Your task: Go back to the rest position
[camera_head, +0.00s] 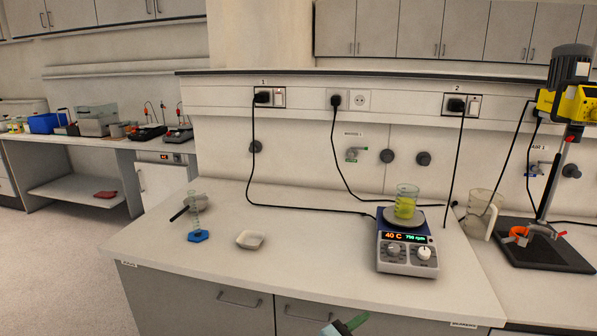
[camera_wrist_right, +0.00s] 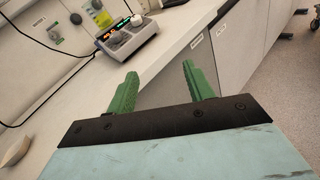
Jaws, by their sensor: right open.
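My right gripper shows in the right wrist view (camera_wrist_right: 160,85) with its two green fingers apart and nothing between them. In the head view, a green fingertip and a bit of pale blue body show at the bottom edge (camera_head: 347,325), in front of the bench; this appears to be the right gripper. The rest of that arm is out of frame. My left gripper is not seen. On the bench, a beaker of yellow-green liquid (camera_head: 405,205) stands on a hotplate stirrer (camera_head: 405,248) reading 40 C and 750 rpm. The hotplate also shows in the right wrist view (camera_wrist_right: 130,40).
The white bench (camera_head: 300,270) has its front edge near the gripper. On it are a white weighing dish (camera_head: 250,240), a blue-based cylinder (camera_head: 197,236), a clear jug (camera_head: 480,215) and an overhead stirrer stand (camera_head: 545,260). Black cables run across the back. Open floor lies at left.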

